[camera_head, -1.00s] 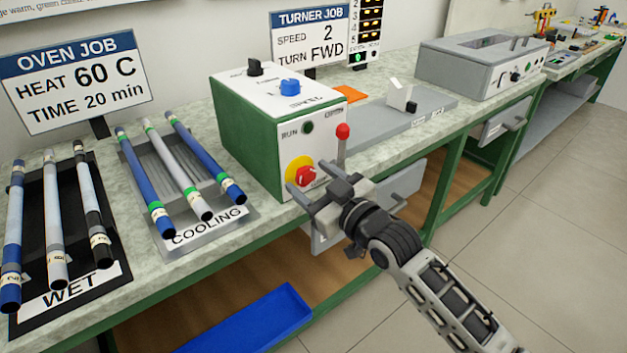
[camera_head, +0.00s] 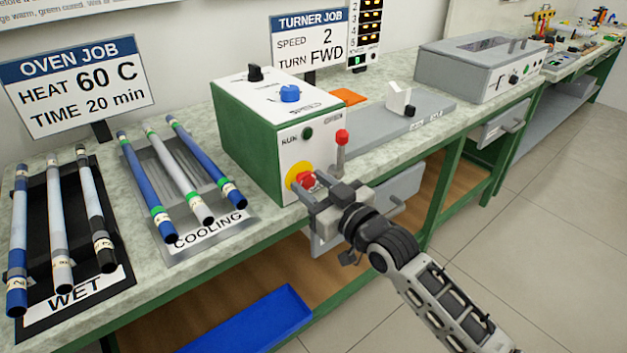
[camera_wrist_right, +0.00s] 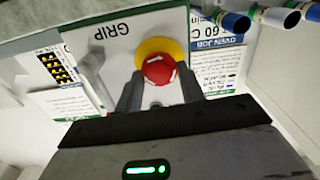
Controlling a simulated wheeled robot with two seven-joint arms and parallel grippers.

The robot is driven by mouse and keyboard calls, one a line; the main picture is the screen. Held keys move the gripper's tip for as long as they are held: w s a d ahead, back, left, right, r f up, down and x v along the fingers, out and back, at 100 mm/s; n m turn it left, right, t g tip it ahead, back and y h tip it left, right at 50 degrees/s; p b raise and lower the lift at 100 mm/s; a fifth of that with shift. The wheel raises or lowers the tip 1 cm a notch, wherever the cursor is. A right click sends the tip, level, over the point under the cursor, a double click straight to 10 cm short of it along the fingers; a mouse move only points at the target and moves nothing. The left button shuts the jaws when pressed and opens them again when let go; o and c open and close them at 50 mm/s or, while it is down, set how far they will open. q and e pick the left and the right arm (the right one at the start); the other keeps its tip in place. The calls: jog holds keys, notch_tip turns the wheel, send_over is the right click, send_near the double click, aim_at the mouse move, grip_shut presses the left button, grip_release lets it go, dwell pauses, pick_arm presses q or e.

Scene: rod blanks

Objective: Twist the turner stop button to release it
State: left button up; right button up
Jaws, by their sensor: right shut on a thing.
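The turner is a green box with a white front (camera_head: 285,155). Its red stop button (camera_head: 307,180) sits on a yellow ring low on that front. In the right wrist view the red button (camera_wrist_right: 158,68) shows between the two fingers, in front of the yellow ring (camera_wrist_right: 150,45). My right gripper (camera_head: 306,188) reaches the button from the front right and is shut on it, one finger on each side. The fingers hide part of the button in the head view. My left gripper is not in view.
A red-knobbed lever (camera_head: 341,138) stands close to the right of the button, near my gripper. A blue knob (camera_head: 290,93) and a black knob (camera_head: 255,73) are on top of the turner. Rods lie on the cooling rack (camera_head: 190,240) and wet rack (camera_head: 80,300) at left.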

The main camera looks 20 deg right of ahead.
jog(key=m+p, duration=0.2)
jog(key=m, duration=0.1)
jog(key=shift+r, duration=0.25)
jog(key=shift+d+m+p, duration=0.1)
jog(key=shift+m+p, duration=0.5)
jog(key=shift+m, duration=0.9)
jog(key=shift+w, duration=0.1)
jog(key=o, duration=1)
jog(key=shift+w+f, duration=0.1)
jog(key=shift+f, duration=0.05)
jog(key=shift+s, duration=0.2)
jog(key=shift+s+f, duration=0.1)
jog(key=shift+s, duration=0.15)
jog(key=v, duration=1.5)
jog(key=shift+d, duration=0.1)
